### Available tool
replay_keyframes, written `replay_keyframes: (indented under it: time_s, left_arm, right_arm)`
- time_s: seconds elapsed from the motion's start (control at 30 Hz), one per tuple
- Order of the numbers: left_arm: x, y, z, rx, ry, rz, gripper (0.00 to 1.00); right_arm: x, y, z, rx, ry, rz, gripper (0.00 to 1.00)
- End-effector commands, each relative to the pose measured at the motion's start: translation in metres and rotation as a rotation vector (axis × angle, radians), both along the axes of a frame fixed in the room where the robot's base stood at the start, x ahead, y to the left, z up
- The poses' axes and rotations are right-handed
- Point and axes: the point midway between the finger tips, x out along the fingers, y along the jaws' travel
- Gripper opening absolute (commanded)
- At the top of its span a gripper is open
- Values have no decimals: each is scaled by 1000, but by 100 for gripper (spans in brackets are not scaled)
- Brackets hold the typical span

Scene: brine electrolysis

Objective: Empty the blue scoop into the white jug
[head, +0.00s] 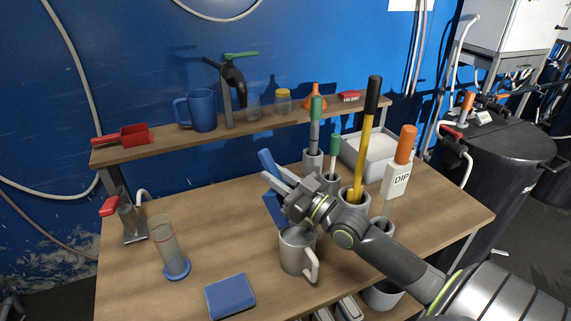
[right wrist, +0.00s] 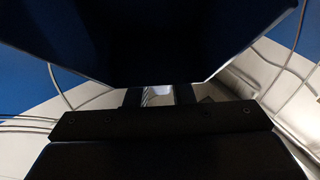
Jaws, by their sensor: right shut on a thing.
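The blue scoop (head: 274,211) is in my right gripper (head: 279,187), which is shut on it. One blue part sticks up above the fingers and another hangs below them, steeply tilted. The lower part is above and slightly left of the mouth of the white jug (head: 297,256), in the head view. The jug stands upright on the bench, handle towards the right front. In the right wrist view a large dark blue shape, likely the scoop (right wrist: 160,40), fills the top. I cannot see any contents in the scoop or jug. My left gripper is not in view.
A blue box (head: 230,296) lies at the bench's front. A glass cylinder on a blue base (head: 176,268) stands left. A shelf (head: 170,147) runs behind.

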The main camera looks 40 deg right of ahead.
Motion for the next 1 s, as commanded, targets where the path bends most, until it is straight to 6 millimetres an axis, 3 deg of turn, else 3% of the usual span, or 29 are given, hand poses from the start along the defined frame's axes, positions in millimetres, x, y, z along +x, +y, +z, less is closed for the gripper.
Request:
replay_keyframes:
  time_s: [0.03, 1.0]
  left_arm:
    - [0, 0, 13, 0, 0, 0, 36]
    - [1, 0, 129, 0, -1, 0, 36]
  right_arm:
    - [3, 1, 6, -7, 31, 0, 0]
    - [38, 11, -20, -184, 626, 0, 0]
